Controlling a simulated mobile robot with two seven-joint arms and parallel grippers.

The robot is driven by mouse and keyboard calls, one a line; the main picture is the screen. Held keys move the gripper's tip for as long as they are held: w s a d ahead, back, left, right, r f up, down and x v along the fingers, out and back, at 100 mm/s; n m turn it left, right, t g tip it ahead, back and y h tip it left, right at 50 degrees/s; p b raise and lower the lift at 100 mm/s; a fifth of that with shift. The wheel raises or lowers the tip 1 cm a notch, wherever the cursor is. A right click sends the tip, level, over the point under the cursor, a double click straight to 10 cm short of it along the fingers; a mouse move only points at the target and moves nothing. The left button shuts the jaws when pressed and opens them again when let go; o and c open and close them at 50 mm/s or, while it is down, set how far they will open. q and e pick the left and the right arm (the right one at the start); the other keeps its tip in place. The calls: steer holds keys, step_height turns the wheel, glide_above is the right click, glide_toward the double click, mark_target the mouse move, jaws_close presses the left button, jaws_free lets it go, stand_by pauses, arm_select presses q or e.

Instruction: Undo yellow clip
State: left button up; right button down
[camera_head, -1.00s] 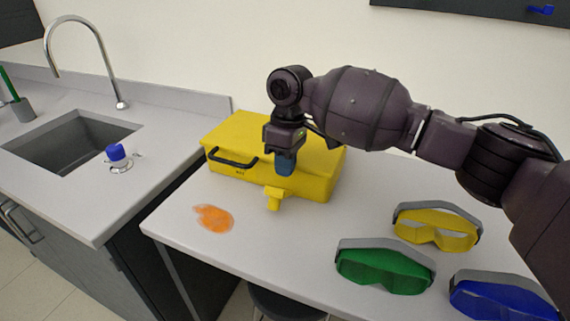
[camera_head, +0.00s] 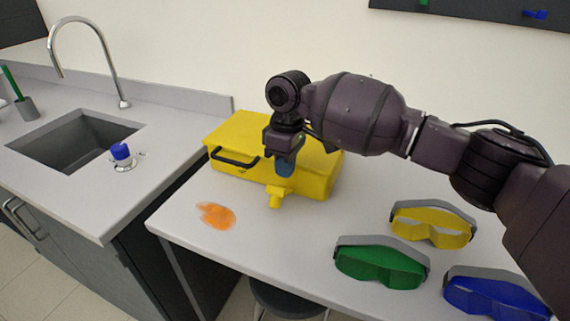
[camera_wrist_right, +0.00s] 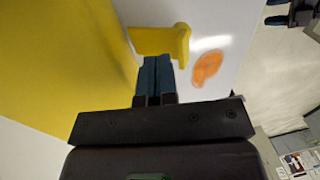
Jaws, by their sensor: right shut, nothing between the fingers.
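A yellow case (camera_head: 235,135) with a black handle lies on the white table. A yellow clip (camera_head: 275,196) sticks out from the lower front of the case; it also shows in the right wrist view (camera_wrist_right: 163,40), standing out from the case's yellow side (camera_wrist_right: 60,60). My right gripper (camera_head: 285,168) points down at the case's front, just above the clip. In the right wrist view its blue fingertips (camera_wrist_right: 156,62) are together, empty, and close to the clip. I cannot tell whether they touch it. My left gripper is not in view.
An orange spill (camera_head: 216,215) lies on the table in front of the case. Yellow goggles (camera_head: 432,225), green goggles (camera_head: 382,265) and blue goggles (camera_head: 497,297) lie to the right. A sink (camera_head: 75,137) is at the left, beyond a gap.

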mark_target(287, 189)
steer(key=shift+r, duration=0.15)
step_height(287, 189, up, 10)
steer(key=w+p, duration=0.1)
steer(key=shift+d+r, duration=0.2)
steer(key=shift+r, duration=0.05)
steer(key=shift+w, duration=0.1)
